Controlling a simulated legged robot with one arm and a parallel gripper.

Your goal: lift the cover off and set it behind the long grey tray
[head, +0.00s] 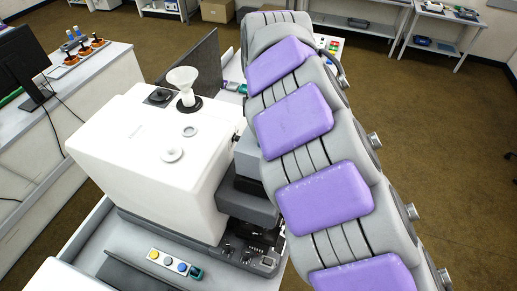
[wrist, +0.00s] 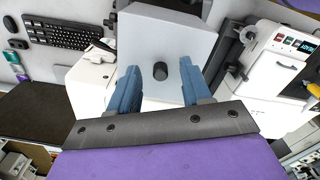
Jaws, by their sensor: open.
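The cover (wrist: 160,35) is a light grey panel with a black knob (wrist: 160,71) in the upper middle of the wrist view. My gripper (wrist: 158,68) is open, with one blue finger on each side of the knob in the picture. The knob shows clear gaps to both fingers. I cannot tell how far the fingertips are from the cover. In the head view my arm hides my gripper, and I cannot make out the cover. I cannot surely identify the long grey tray in either view.
A white instrument (head: 150,155) with a white funnel (head: 184,82) stands left of my arm. A dark upright panel (head: 195,70) is behind it. A strip with coloured buttons (head: 174,264) lies in front. The wrist view shows a keyboard (wrist: 62,34) and a white device with a display (wrist: 285,70).

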